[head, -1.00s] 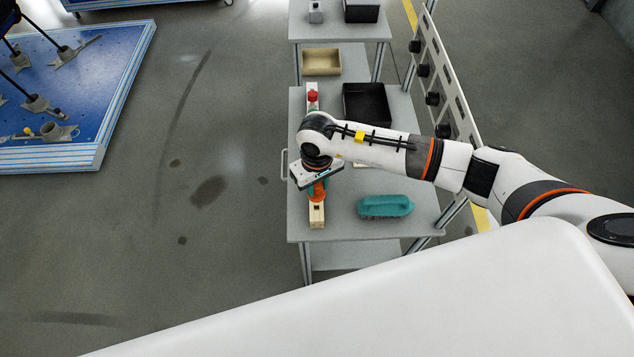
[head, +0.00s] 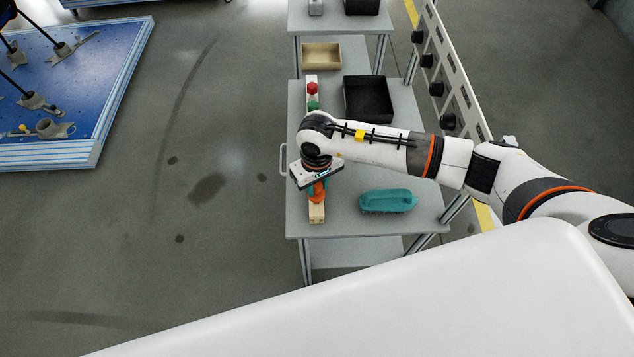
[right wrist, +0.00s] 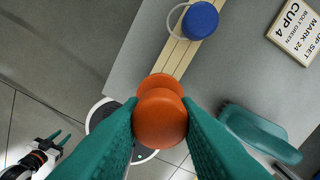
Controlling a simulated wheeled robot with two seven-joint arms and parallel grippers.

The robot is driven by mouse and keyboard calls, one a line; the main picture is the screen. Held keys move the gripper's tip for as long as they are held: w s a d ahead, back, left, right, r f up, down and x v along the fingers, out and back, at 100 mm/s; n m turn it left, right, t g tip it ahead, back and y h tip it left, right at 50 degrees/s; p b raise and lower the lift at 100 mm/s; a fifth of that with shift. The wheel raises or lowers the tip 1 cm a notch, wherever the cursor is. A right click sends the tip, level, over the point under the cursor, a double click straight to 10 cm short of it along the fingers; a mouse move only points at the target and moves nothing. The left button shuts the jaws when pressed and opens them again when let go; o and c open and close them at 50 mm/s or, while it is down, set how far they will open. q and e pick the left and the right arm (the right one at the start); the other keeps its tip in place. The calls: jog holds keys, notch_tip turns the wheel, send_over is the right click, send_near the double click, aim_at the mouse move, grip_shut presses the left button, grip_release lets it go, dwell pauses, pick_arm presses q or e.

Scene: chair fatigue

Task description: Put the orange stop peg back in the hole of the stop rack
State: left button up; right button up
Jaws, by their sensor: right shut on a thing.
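The orange stop peg (right wrist: 160,118) is between the teal fingers of my right gripper (right wrist: 160,125), which is shut on it. A second orange rounded part (right wrist: 160,86) shows just beyond its head. In the head view, orange (head: 317,192) shows under my right gripper (head: 318,184), over the near end of the pale wooden stop rack (head: 317,213). The hole is hidden, so I cannot tell whether the peg is in it. A red peg (head: 312,88) and a green peg (head: 313,105) stand farther along. A blue peg (right wrist: 200,20) shows in the right wrist view. My left gripper (right wrist: 58,138) is open and empty there.
A teal brush (head: 388,201) lies right of the rack on the grey trolley (head: 350,228). A black bin (head: 368,98) and a tan tray (head: 321,56) stand farther back. A cup label card (right wrist: 297,30) shows in the right wrist view.

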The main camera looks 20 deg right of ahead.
aim_at(317, 193)
jog(key=shift+b, duration=0.4)
jog(key=shift+b, duration=0.75)
dwell(1.0)
jog(key=shift+f+b, duration=2.15)
jog(key=shift+b, duration=0.2)
jog(key=o, duration=1)
jog(key=shift+r, duration=0.1)
